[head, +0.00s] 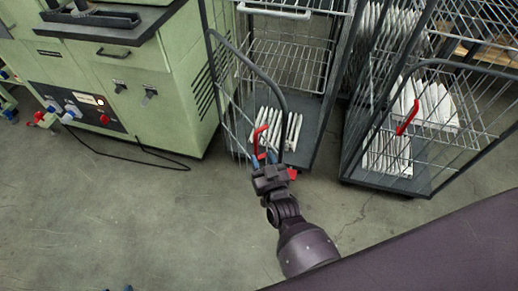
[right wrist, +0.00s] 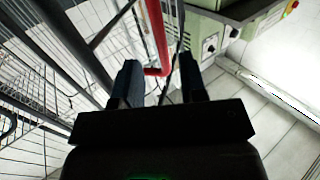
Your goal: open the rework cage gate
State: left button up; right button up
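Two wire cages stand side by side in the head view, and I cannot tell by any label which is the rework cage. The left cage's gate (head: 266,79) has a curved dark frame and a red handle (head: 261,137). I cannot tell whether this gate is latched or ajar. My right gripper (head: 264,159) is at the lower end of this handle. In the right wrist view its fingers are apart, with the red handle (right wrist: 157,35) showing between them; contact is not clear.
The right cage (head: 350,165) has its own red handle (head: 407,118). White filters (head: 292,130) stand inside both cages. A green machine (head: 180,75) is close on the left, with a black cable (head: 130,155) on the floor. The floor in front is clear.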

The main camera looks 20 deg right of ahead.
jog(key=shift+s, duration=2.3)
jog(key=shift+c, duration=0.5)
